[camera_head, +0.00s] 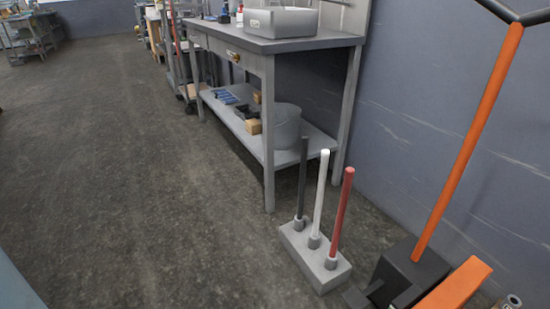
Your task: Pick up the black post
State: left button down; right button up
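The black post (303,178) is a thin dark rod standing upright in a grey block (327,280) on the floor. It is in the left one of the block's sockets, beside a white post (320,195) and a red post (341,212). Its upper part shows in front of the grey bin under the workbench. Neither of my grippers is in view, so nothing is seen touching the post.
A grey workbench (300,42) with a lower shelf (316,143) stands just behind the posts. A grey bin (281,126) sits on that shelf. An orange-handled pallet jack (470,145) stands close on the right. The floor (130,170) to the left is clear.

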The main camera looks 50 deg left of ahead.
aim_at(299, 218)
jog(key=u, duration=1.25)
jog(key=z, duration=2.5)
jog(key=u, duration=2.5)
jog(key=i+l+u, duration=0.1)
jog(key=u, duration=0.3)
jog(key=i+l+u, duration=0.15)
jog(key=u, duration=0.2)
jog(key=i+l+u, duration=0.25)
jog(key=u, duration=0.15)
